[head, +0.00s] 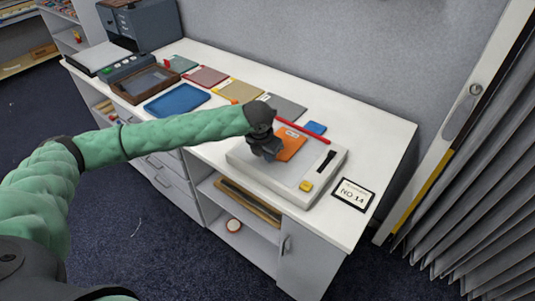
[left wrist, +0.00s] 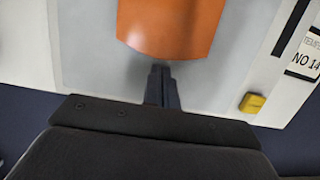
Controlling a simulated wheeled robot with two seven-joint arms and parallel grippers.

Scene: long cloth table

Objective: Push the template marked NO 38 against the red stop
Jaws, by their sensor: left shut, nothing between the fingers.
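An orange template (head: 291,144) lies on the light grey plate of a white device (head: 316,183). It has a small pale label that I cannot read, so no NO 38 mark can be made out. The red stop (head: 302,124) is a thin red bar along the device's far side. My left gripper (head: 268,154) is over the plate, at the near left of the orange template, and partly covers it. In the left wrist view its shut, empty fingers (left wrist: 161,85) point at the near edge of the orange template (left wrist: 168,25); contact is unclear. My right gripper is not in view.
A card reading NO 14 (head: 353,195) lies to the right of the device. A yellow button (head: 306,186) and a black slot (head: 326,161) are on the device. Grey (head: 285,107), tan (head: 235,91), red (head: 207,76) and green templates lie behind. A blue tray (head: 177,101) is left.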

